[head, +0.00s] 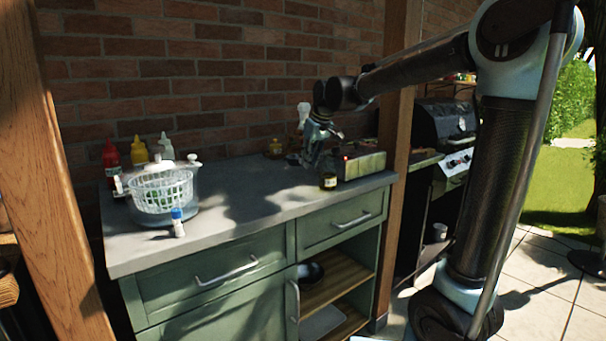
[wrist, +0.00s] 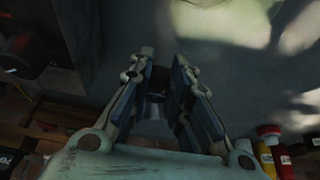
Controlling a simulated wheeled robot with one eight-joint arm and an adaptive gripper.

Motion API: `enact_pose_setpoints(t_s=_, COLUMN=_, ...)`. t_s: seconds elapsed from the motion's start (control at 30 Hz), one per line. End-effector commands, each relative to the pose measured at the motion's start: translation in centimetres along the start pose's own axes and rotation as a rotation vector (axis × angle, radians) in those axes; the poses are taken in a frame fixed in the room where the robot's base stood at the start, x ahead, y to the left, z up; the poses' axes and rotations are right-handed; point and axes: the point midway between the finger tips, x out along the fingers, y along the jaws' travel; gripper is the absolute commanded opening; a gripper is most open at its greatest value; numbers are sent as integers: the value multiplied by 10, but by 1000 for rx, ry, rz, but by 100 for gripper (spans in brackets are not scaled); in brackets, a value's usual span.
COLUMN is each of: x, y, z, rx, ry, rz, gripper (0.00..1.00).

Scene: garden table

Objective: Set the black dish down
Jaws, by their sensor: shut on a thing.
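My gripper (head: 316,150) is over the right part of the grey counter, near the brick wall. In the wrist view my gripper (wrist: 163,75) has its two fingers close together on a small dark thing, the black dish (wrist: 158,82). Only a dark sliver of it shows between the fingers. In the head view I cannot make out the dish at the gripper, nor tell whether it touches the counter (head: 250,190).
A white basket (head: 162,190), a blue-capped shaker (head: 178,222) and bottles (head: 139,151) stand at left. A dark bowl (head: 311,272) sits on the shelf below. The counter's middle is clear.

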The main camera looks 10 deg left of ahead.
Motion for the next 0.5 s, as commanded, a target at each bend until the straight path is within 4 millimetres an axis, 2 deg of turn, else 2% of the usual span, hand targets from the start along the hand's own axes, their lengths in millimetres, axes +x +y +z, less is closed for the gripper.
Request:
enact_pose_setpoints(t_s=0.17, x=9, y=2, z=4, rx=3, ry=0, rz=1, gripper=0)
enact_pose_setpoints(t_s=0.4, x=37, y=3, z=16, rx=4, ry=0, rz=2, gripper=0)
enact_pose_setpoints(t_s=0.5, x=42, y=3, z=19, rx=4, ry=0, rz=2, gripper=0)
